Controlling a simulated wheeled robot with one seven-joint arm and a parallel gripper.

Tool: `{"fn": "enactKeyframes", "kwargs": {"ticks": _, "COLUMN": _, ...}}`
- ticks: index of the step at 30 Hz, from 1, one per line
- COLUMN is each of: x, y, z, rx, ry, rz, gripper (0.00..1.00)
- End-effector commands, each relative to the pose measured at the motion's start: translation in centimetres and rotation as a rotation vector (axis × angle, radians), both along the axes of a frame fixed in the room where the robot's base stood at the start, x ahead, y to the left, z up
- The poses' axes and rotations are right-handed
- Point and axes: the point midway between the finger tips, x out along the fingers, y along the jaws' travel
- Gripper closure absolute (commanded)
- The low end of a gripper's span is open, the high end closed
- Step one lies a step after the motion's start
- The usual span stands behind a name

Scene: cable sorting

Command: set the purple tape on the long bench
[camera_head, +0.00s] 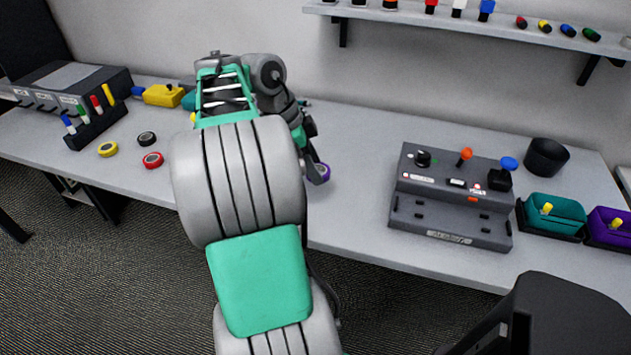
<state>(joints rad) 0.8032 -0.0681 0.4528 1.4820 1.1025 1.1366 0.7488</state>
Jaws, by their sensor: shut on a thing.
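The purple tape (324,172) shows as a small purple ring edge at the tip of my gripper (318,172), low over the long bench (365,150). My gripper is shut on it. Most of the gripper and part of the tape are hidden behind my own arm. I cannot tell whether the tape touches the bench top.
Yellow (108,149), black (147,138) and red (153,160) tapes lie on the bench at left, near a marker rack (95,130). A grey control box (450,205) stands right of my gripper. Bare bench lies between them.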

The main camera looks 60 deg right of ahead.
Motion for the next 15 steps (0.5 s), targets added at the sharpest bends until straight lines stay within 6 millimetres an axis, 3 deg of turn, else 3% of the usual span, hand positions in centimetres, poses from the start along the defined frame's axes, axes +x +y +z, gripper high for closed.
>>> {"fn": "enactKeyframes", "kwargs": {"ticks": 1, "x": 0.2, "y": -0.8, "z": -1.9, "rx": 0.004, "ry": 0.005, "rz": 0.000, "gripper": 0.91}}
{"fn": "enactKeyframes", "kwargs": {"ticks": 3, "x": 0.6, "y": -1.9, "z": -3.1, "rx": 0.004, "ry": 0.004, "rz": 0.000, "gripper": 0.91}}
{"fn": "enactKeyframes", "kwargs": {"ticks": 10, "x": 1.4, "y": -4.0, "z": -5.7, "rx": 0.003, "ry": 0.003, "rz": 0.000, "gripper": 0.91}}
{"fn": "enactKeyframes", "kwargs": {"ticks": 15, "x": 1.4, "y": -3.8, "z": -8.2, "rx": 0.001, "ry": 0.001, "rz": 0.004, "gripper": 0.91}}
